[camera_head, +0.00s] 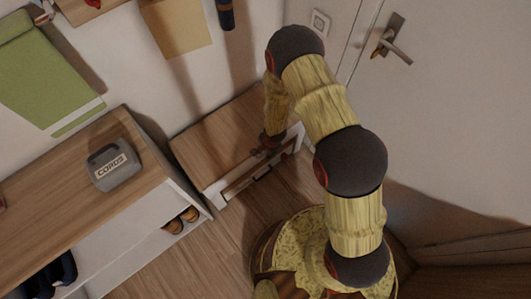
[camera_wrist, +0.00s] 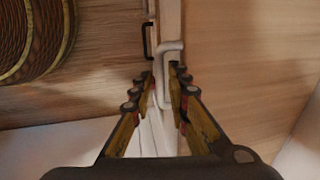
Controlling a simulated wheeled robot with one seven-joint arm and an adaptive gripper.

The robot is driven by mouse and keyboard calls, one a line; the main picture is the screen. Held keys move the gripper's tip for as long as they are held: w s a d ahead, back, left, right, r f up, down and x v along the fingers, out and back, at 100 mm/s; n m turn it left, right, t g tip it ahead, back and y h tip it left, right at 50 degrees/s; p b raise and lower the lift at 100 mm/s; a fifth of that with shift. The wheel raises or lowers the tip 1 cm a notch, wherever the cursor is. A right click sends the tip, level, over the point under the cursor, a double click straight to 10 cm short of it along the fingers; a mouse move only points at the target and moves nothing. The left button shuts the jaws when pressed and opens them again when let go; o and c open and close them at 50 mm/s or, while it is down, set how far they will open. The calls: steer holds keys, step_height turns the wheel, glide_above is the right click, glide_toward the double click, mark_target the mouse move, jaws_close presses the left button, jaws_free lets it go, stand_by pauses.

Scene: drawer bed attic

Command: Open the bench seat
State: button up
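The bench (camera_head: 222,137) has a wooden seat top and a white front. It stands in the corner by the door, and its seat looks down and level. My gripper (camera_head: 268,142) is at the bench's front upper edge, partly hidden by my arm. In the wrist view, the fingers of my gripper (camera_wrist: 163,74) lie on either side of a white handle-like piece (camera_wrist: 170,47) at the bench's edge. The fingers are close to it, but contact cannot be made out. The wooden seat surface (camera_wrist: 245,50) fills the right of that view.
A door with a handle (camera_head: 391,39) is at the right. A dark handle (camera_wrist: 147,40) shows beside the white piece. Floor (camera_head: 165,270) is clear at front left.

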steer(key=shift+c, duration=1.4)
jaws_close()
